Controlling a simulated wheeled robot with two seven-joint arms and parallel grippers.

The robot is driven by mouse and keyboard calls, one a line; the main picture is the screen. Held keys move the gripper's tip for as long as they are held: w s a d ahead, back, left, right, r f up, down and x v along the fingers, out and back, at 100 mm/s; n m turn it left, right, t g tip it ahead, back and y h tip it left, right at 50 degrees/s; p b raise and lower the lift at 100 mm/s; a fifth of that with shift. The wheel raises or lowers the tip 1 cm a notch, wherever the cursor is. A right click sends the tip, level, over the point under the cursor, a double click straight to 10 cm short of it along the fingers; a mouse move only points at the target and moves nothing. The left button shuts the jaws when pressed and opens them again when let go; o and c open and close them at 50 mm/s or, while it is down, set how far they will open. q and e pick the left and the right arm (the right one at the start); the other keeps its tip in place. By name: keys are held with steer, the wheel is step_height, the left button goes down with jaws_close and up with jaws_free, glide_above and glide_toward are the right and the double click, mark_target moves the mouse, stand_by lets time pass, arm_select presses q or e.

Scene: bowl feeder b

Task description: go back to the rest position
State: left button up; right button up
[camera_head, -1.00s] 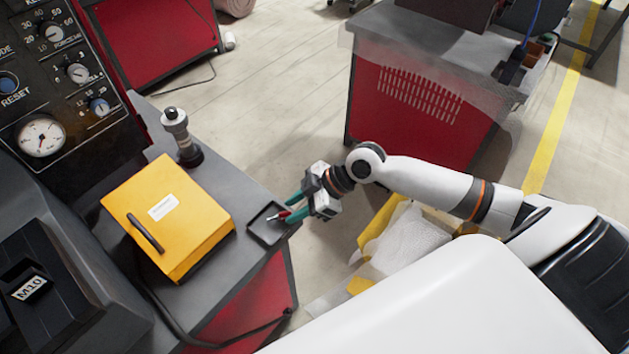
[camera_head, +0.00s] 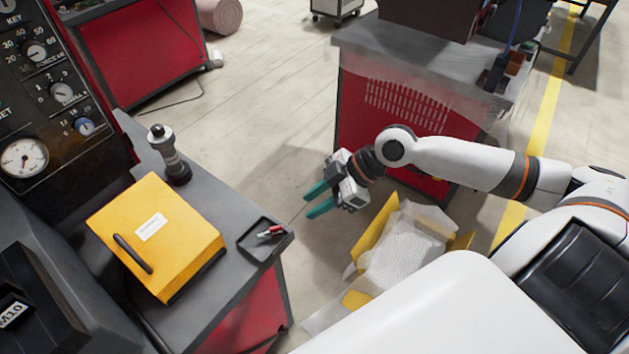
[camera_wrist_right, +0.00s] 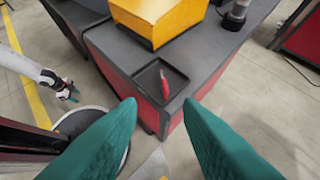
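My right gripper (camera_head: 318,200) is open and empty, with green fingers apart, in the air to the right of the grey workbench (camera_head: 205,190). A small red object (camera_head: 271,232) lies in the shallow dark tray (camera_head: 252,245) at the bench corner. In the right wrist view the red object (camera_wrist_right: 165,86) lies in the tray (camera_wrist_right: 150,80), ahead of the spread green fingers. My left gripper is outside the head view. In the right wrist view, a white arm with a gripper (camera_wrist_right: 68,92) shows at the far left, too small to tell its opening.
A yellow box (camera_head: 165,235) and a dark cylindrical tool (camera_head: 168,155) stand on the bench. A control panel (camera_head: 55,90) is at the left. An open carton with bubble wrap (camera_head: 400,250) sits on the floor below my right arm. A red cabinet (camera_head: 400,115) stands behind it.

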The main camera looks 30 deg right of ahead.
steer(key=shift+f, duration=0.1)
steer(key=w+d+f+m+t+h, duration=0.2)
steer(key=d+f+m, duration=0.25)
steer(key=f, duration=0.45)
steer(key=w+d+f+m+t+h, duration=0.1)
steer(key=w+d+f+m+h, duration=0.15)
steer(key=d+f, duration=0.55)
steer(key=s+f+m+h, duration=0.2)
steer(key=s+f, duration=0.3)
steer(key=f, duration=0.8)
steer(key=s+a+f+m+g+h, duration=0.2)
steer(key=s+f+g, duration=0.1)
steer(key=s+f, duration=1.05)
steer(key=s+a+f+g, duration=0.1)
steer(key=s+a+f, duration=0.3)
steer(key=s, duration=0.5)
steer(key=s+a+f+g, duration=0.1)
steer(key=s+a+f, duration=0.3)
steer(key=s+a, duration=0.3)
steer(key=s, duration=0.2)
steer(key=shift+s+a+g, duration=0.25)
steer(key=shift+s+g, duration=0.05)
steer(key=shift+g, duration=0.1)
